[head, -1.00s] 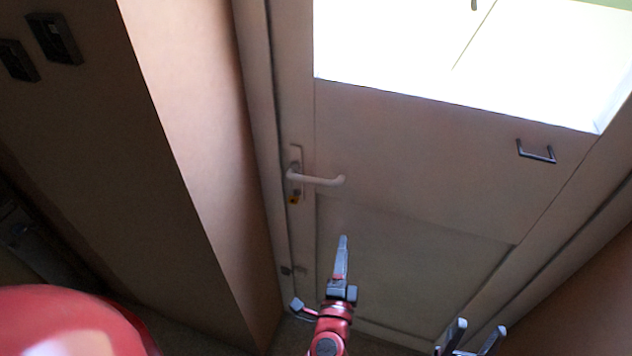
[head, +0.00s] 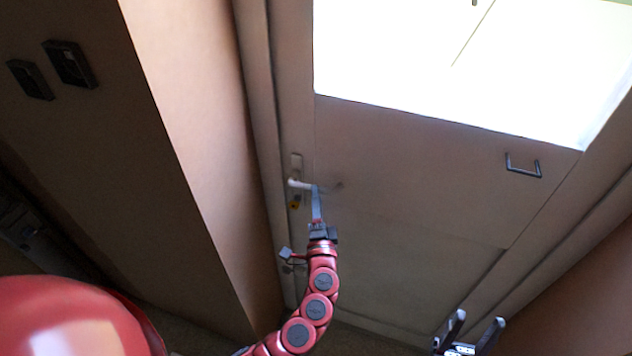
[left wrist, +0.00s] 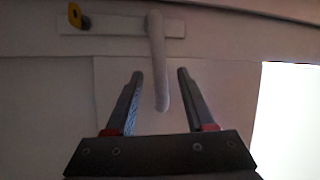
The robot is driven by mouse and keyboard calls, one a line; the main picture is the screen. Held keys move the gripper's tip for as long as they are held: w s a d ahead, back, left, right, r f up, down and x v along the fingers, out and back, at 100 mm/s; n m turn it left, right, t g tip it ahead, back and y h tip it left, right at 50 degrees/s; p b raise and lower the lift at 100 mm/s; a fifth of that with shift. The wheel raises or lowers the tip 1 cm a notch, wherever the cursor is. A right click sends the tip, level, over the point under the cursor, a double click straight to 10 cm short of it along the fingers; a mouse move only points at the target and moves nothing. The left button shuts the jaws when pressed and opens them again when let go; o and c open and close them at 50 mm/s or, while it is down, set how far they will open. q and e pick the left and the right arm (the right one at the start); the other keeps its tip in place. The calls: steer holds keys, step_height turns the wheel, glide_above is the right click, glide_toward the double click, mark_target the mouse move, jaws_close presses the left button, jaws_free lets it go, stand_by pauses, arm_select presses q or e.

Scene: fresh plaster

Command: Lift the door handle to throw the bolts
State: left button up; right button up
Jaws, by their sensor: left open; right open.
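The pale door handle (head: 299,184) is a lever on a narrow plate at the left edge of the door; it looks about level, pointing right. It also shows in the left wrist view (left wrist: 158,50), its lever reaching between the two fingers. My left gripper (head: 316,188) is open at the lever, one finger in front of it in the head view; the fingers (left wrist: 160,74) stand apart on both sides of the lever with gaps showing. Part of the lever is hidden behind the finger. My right gripper (head: 477,322) is open and empty at the lower right, away from the handle.
A yellow piece (head: 294,205) sits at the lock below the lever. A dark pull handle (head: 523,170) is on the door's right side. A bright window fills the door's upper part. A wall corner (head: 190,150) stands close on the left.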

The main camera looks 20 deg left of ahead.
arm_select(q)
steer(key=shift+p+x, duration=0.35)
steer(key=shift+x, duration=1.55)
jaws_close()
